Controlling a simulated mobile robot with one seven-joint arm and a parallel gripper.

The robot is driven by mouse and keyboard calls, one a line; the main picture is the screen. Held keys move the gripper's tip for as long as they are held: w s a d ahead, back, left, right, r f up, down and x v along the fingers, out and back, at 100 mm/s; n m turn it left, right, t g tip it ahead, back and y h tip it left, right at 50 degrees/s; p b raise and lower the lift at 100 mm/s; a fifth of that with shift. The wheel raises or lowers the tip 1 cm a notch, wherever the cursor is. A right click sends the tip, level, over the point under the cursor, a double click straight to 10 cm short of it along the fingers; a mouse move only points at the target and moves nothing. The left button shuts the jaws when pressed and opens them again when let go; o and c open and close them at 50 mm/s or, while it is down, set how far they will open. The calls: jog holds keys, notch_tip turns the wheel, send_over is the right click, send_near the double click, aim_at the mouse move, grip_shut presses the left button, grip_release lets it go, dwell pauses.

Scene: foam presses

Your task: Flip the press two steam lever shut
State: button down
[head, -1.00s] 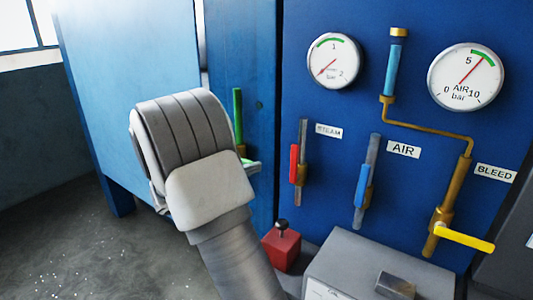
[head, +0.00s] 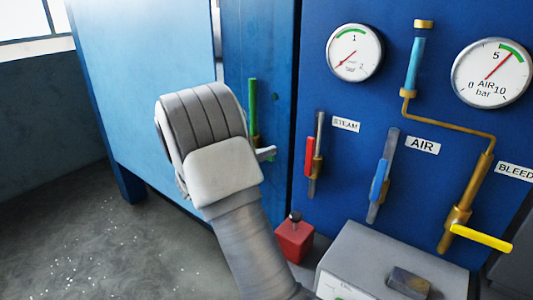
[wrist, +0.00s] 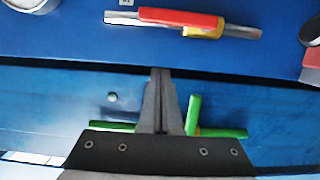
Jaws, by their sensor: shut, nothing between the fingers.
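The red steam lever (head: 309,157) is beside the STEAM label on the blue panel. Its red handle lies along its grey pipe, and it also shows at the top of the wrist view (wrist: 180,18). No press number is readable, so I cannot tell which press it belongs to. My gripper (wrist: 160,72) is shut and empty, its fingers pointing at the blue panel below the red lever, apart from it. In the head view my wrist hides most of the gripper. A green handle (wrist: 194,114) stands close to the right of my fingers, across a green pipe; contact is unclear.
Right of the red lever are the blue air lever (head: 380,180), the yellow bleed handle (head: 482,237) and two gauges (head: 354,52) (head: 491,74). A red box with a black knob (head: 294,238) and a grey box (head: 390,255) stand below. The floor (head: 70,235) at left is clear.

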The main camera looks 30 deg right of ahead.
aim_at(309, 157)
jog(key=s+d+p, duration=0.2)
jog(key=d, duration=0.5)
jog(key=shift+s+d, duration=0.35)
jog(key=shift+s, duration=0.05)
jog(key=shift+f+b, duration=0.1)
jog(key=shift+b, duration=0.3)
